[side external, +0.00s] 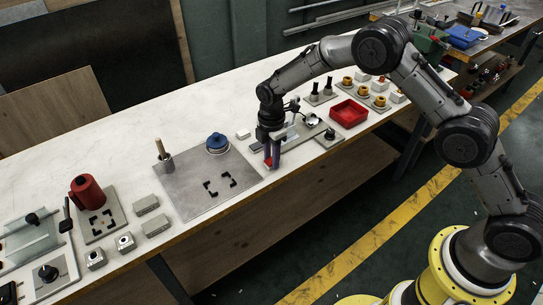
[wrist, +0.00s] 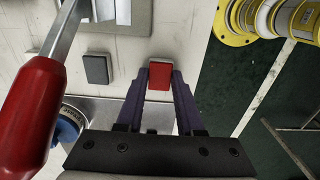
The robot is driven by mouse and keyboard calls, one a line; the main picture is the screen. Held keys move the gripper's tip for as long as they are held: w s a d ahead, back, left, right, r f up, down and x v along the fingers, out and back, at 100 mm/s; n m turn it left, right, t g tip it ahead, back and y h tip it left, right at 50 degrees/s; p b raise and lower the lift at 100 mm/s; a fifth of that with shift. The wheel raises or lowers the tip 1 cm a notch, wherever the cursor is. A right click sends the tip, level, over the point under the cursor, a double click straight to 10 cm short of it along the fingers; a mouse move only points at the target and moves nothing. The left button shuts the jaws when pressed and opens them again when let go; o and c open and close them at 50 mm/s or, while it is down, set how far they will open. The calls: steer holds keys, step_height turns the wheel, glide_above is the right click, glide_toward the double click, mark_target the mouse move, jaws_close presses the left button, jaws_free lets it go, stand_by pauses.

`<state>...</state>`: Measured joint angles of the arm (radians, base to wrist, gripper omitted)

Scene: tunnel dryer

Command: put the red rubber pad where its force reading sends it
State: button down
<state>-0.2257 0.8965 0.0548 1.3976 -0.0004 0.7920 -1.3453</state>
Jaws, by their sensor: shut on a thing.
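My gripper (side external: 270,162) is low at the near edge of the white bench, beside the right corner of a grey plate (side external: 190,202). Its two purple fingers are shut on the red rubber pad (wrist: 159,80), which also shows as a small red patch in the side external view (side external: 267,162). In the wrist view the pad sits between the fingertips (wrist: 160,72). I cannot tell whether the pad touches the bench. No force reading is legible in either view.
Black corner marks and a blue-topped round object (side external: 217,142) are on the plate. A red tray (side external: 348,113) stands to the right. A red handle with a metal shaft (wrist: 30,110) looms close at left in the wrist view. A dark grey block (wrist: 96,69) lies nearby.

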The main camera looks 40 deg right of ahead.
steer(key=shift+f, duration=0.15)
steer(key=c, duration=0.5)
jaws_free()
steer(key=shift+c, duration=0.2)
step_height(320, 180, up, 12)
steer(key=shift+r, duration=0.2)
steer(key=shift+r, duration=0.1)
